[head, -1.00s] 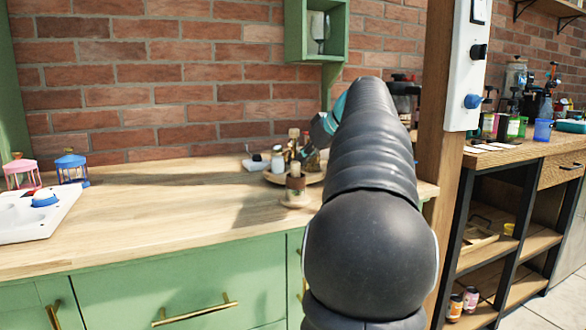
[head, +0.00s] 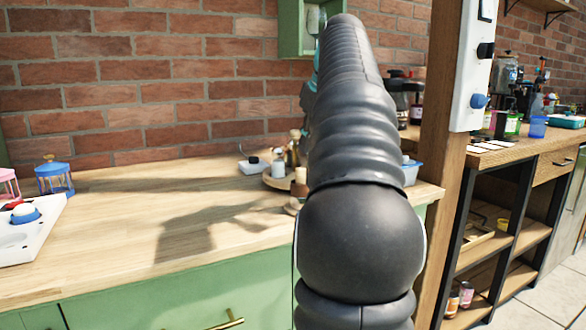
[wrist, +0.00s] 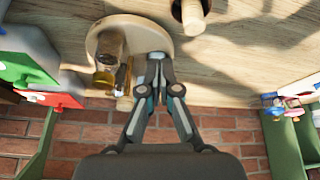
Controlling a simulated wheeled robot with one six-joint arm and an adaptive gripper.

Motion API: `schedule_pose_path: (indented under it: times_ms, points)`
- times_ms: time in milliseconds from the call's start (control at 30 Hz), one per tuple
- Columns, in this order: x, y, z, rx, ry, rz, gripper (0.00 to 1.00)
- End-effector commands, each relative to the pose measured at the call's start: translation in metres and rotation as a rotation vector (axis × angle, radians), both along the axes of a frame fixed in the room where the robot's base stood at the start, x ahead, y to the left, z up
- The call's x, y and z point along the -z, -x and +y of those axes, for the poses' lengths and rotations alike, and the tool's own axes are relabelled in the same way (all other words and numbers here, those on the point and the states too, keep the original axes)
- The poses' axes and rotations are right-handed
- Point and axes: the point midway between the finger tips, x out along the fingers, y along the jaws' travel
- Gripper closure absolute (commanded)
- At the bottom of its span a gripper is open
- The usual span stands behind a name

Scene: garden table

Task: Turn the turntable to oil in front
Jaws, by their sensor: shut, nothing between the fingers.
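The turntable is a round pale wooden disc on the counter; its bare rim shows in the wrist view (wrist: 100,27) and its left edge in the head view (head: 270,185). In the head view it carries a white-bodied shaker (head: 278,168) and bottles (head: 294,156), partly hidden by my arm. The wrist view shows a clear glass jar (wrist: 112,44) and an amber bottle (wrist: 104,78) on it; I cannot tell which is the oil. My gripper (wrist: 157,57) is shut and empty, its tips over the disc's edge; contact is unclear. The head view hides its tips.
A wooden piece with a dark ring (wrist: 190,14) stands beside the disc in the wrist view. A white box with a black knob (head: 254,166) is left of the turntable. A blue lantern (head: 55,178) stands farther left. The counter (head: 130,235) between is clear; a brick wall is behind.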

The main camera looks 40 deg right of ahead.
Motion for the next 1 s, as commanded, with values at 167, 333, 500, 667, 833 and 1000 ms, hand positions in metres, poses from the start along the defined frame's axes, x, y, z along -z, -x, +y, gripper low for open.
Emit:
schedule_pose_path:
  times_ms: [167, 333, 500, 667, 833, 1000]
  points:
    - [0.005, 0.01, 0.003, 0.091, -0.032, 0.06, 1.0]
    - [0.021, 0.003, 0.003, 0.092, -0.036, 0.059, 1.0]
    - [0.049, -0.007, 0.002, 0.092, -0.038, 0.059, 1.0]
    - [0.077, -0.018, 0.001, 0.092, -0.038, 0.058, 1.0]
    - [0.1, -0.031, -0.001, 0.093, -0.036, 0.057, 1.0]
    - [0.096, -0.054, -0.004, 0.094, -0.035, 0.057, 1.0]
